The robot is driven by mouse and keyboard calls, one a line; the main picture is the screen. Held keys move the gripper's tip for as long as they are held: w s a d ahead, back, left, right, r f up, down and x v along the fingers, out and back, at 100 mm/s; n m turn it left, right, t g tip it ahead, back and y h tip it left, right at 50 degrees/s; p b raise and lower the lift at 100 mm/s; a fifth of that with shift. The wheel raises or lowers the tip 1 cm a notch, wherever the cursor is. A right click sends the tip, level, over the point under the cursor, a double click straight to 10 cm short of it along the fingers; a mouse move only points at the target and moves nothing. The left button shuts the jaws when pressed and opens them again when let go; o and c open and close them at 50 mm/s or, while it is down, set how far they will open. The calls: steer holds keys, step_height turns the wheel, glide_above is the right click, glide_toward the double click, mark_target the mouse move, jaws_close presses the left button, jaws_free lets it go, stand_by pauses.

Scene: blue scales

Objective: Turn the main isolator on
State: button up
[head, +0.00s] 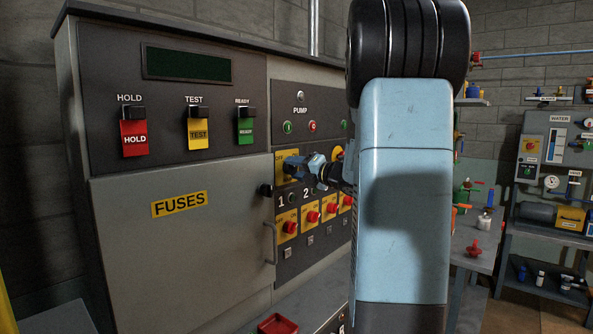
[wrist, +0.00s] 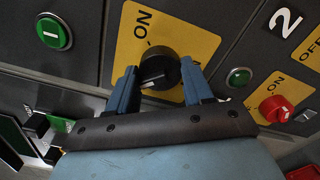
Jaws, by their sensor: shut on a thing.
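A black rotary knob (wrist: 160,68) sits on a yellow plate (wrist: 127,42) with ON lettering in the wrist view; I take it for the main isolator. A pale line shows on the knob's face. Second lettering on the plate's right is partly hidden. My gripper (wrist: 158,86) has its two blue fingers on either side of the knob and is shut on it. In the head view my gripper (head: 312,168) is at the yellow plate (head: 284,155) marked OFF, on the panel right of the fuse door. There, the knob is hidden behind the fingers.
Red knobs (head: 289,227) on yellow plates line the panel below, under numbers. Pump buttons (head: 312,127) are above. The fuse door (head: 180,250) with its handle is to the left. A red tray (head: 278,325) lies below. My arm hides the middle right.

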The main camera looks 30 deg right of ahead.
steer(key=m, duration=0.5)
steer(key=shift+f, duration=0.2)
steer(key=m, duration=0.4)
steer(key=shift+f, duration=0.1)
steer(key=m, duration=0.4)
steer(key=shift+m, duration=2.1)
steer(key=o, duration=1)
steer(key=shift+o, duration=0.2)
steer(key=shift+r, duration=0.2)
